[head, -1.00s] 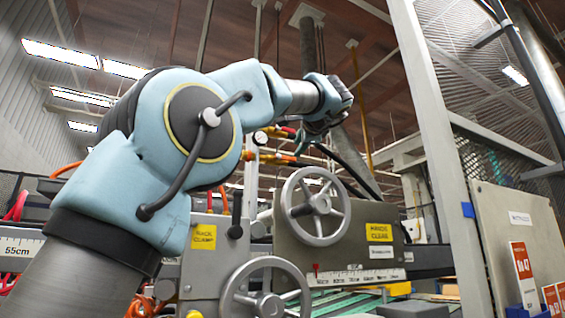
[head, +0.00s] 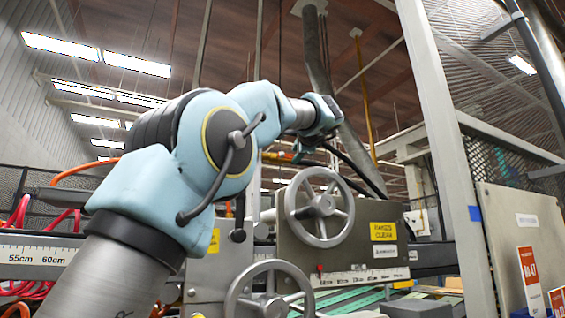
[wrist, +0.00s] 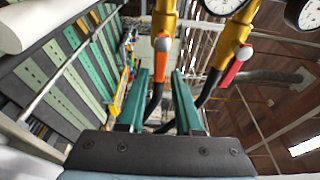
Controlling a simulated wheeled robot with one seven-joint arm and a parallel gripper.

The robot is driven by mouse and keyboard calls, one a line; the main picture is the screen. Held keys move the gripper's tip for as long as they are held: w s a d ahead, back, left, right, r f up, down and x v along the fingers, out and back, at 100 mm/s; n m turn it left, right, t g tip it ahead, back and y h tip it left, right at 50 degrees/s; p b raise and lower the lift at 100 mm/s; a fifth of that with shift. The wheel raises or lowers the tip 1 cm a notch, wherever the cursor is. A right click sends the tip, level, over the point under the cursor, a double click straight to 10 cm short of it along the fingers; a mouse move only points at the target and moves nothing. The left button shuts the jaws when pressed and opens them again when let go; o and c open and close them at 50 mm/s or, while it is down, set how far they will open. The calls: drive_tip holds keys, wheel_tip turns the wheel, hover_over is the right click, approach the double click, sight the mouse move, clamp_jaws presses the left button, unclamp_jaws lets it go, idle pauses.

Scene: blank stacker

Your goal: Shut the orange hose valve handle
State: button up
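In the wrist view, the orange valve handle (wrist: 162,60) hangs along a yellow pipe fitting (wrist: 164,22), with a pale round cap at its top and a black hose below it. My gripper (wrist: 160,75) is open, its two teal fingers apart and empty. The orange handle shows just past the fingertips, in line with the gap between them; I cannot tell whether they touch it. A red valve handle (wrist: 236,66) sits on a second yellow fitting to the right. In the head view, my arm hides my gripper and most of the fittings; a bit of orange-yellow fitting (head: 279,156) shows.
Pressure gauges (wrist: 305,12) sit at the upper right of the wrist view. Black hoses run below both fittings. A large handwheel (head: 319,207) and a lower one (head: 268,292) stand on the machine. A grey post (head: 450,160) rises to the right.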

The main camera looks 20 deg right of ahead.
drive_tip(key=shift+w+d+p, duration=0.15)
drive_tip(key=shift+w+p, duration=0.45)
drive_tip(key=shift+w, duration=0.6)
drive_tip(key=f+m+p, duration=0.1)
drive_tip(key=m+p, duration=0.2)
drive_tip(key=p, duration=0.1)
drive_tip(key=a+f+m+g+y+p, duration=0.1)
drive_tip(key=m+p, duration=0.3)
drive_tip(key=m+g+y+p, duration=0.1)
drive_tip(key=m+p, duration=0.2)
drive_tip(key=p, duration=0.2)
drive_tip(key=shift+s+a+f+m, duration=0.15)
drive_tip(key=shift+a+f+m, duration=0.15)
drive_tip(key=shift+a+f, duration=0.1)
drive_tip(key=s+a+r+m+y, duration=0.1)
drive_tip(key=s+m+y, duration=0.1)
drive_tip(key=s+m, duration=0.3)
drive_tip(key=shift+s+r+g, duration=0.25)
drive_tip(key=shift+s+g, duration=0.05)
drive_tip(key=shift+s, duration=1.65)
drive_tip(key=shift+s, duration=0.1)
